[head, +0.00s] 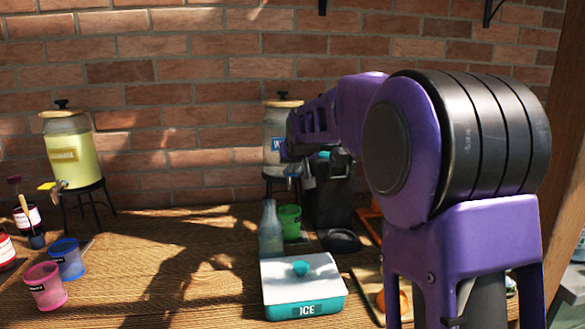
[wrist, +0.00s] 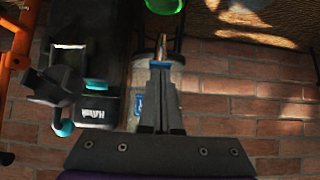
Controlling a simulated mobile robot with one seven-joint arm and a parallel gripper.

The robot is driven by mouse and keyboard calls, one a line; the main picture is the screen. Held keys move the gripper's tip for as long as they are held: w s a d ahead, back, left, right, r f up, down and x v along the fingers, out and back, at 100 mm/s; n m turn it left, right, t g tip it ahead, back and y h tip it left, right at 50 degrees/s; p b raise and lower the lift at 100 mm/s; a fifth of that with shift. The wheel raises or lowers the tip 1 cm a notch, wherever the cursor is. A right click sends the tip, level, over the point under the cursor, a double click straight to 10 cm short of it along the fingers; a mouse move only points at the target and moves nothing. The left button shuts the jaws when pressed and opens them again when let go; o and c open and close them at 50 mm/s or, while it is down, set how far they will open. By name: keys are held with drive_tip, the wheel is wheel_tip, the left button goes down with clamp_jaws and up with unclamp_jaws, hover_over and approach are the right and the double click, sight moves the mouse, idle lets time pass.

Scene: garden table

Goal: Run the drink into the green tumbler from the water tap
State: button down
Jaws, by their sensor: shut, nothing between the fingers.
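The green tumbler (head: 290,221) stands upright on the table below the water dispenser (head: 277,130), partly behind a clear bottle. Its edge also shows at the top of the wrist view (wrist: 165,5). I cannot see what is in it. The dispenser has a wooden lid and a blue label, and my arm covers its right side. Its tap shows in the wrist view (wrist: 161,44), just beyond my fingertips. My gripper (wrist: 160,66) is shut and empty, close to the tap; I cannot tell whether it touches it.
A black machine (head: 333,205) stands right of the tumbler. A clear bottle (head: 270,232) and a teal ice box (head: 303,290) stand in front. A yellow drink dispenser (head: 69,150), a blue cup (head: 67,259) and a pink cup (head: 45,286) are at left. The table's middle left is clear.

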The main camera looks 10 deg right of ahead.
drive_tip(key=s+r+p, duration=0.3)
drive_tip(key=s+r, duration=0.4)
drive_tip(key=r, duration=0.4)
drive_tip(key=shift+s, duration=0.15)
